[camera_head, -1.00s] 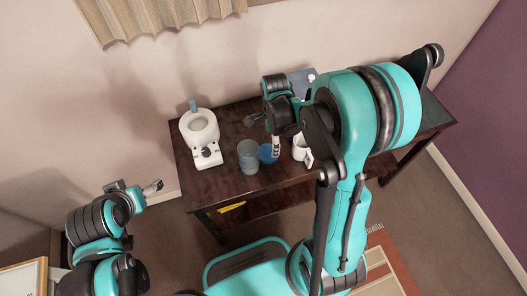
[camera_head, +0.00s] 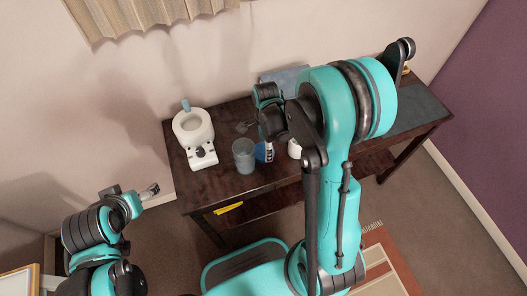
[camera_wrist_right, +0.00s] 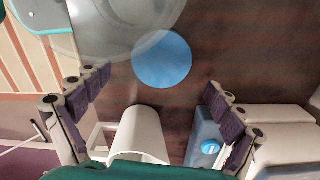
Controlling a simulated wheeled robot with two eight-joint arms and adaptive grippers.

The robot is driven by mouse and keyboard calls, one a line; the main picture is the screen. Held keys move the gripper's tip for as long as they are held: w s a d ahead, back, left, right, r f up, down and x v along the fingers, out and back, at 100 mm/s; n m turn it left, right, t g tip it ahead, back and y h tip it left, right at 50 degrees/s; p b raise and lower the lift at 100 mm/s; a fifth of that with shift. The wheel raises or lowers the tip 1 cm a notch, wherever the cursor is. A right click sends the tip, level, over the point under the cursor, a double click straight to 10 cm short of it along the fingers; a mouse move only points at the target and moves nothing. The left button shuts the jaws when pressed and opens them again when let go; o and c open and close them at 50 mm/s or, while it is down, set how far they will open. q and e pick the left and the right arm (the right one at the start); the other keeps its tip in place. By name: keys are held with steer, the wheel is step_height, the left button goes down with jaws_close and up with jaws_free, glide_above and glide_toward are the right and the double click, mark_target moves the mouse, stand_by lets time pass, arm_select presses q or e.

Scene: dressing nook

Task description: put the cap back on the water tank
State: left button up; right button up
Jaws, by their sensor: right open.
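The blue round cap (camera_wrist_right: 162,59) lies flat on the dark table in the right wrist view. In the head view only a bit of its blue (camera_head: 260,154) shows behind my right gripper. The clear grey water tank (camera_head: 244,156) stands just left of the cap; its blurred rim (camera_wrist_right: 112,28) also shows in the right wrist view. My right gripper (camera_wrist_right: 158,90) is open and empty, its fingers spread on either side of the cap's line, with the cap beyond the tips. My left gripper (camera_head: 149,190) hangs off the table's left side; its jaw state is unclear.
A white mug (camera_wrist_right: 141,138) stands close beneath my right gripper, beside a blue-grey item (camera_wrist_right: 204,132). A white appliance (camera_head: 194,132) with a round top stands left of the tank. A grey-blue cloth (camera_head: 284,77) lies at the back. The table's front left is clear (camera_head: 215,182).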

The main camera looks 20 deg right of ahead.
step_height(320, 180, down, 4)
steer(key=shift+w+a+r+b, duration=0.15)
steer(key=shift+r+b, duration=0.1)
steer(key=shift+b, duration=0.4)
steer(key=shift+r, duration=0.1)
steer(key=c, duration=1)
step_height(320, 180, up, 18)
steer(key=p, duration=0.7)
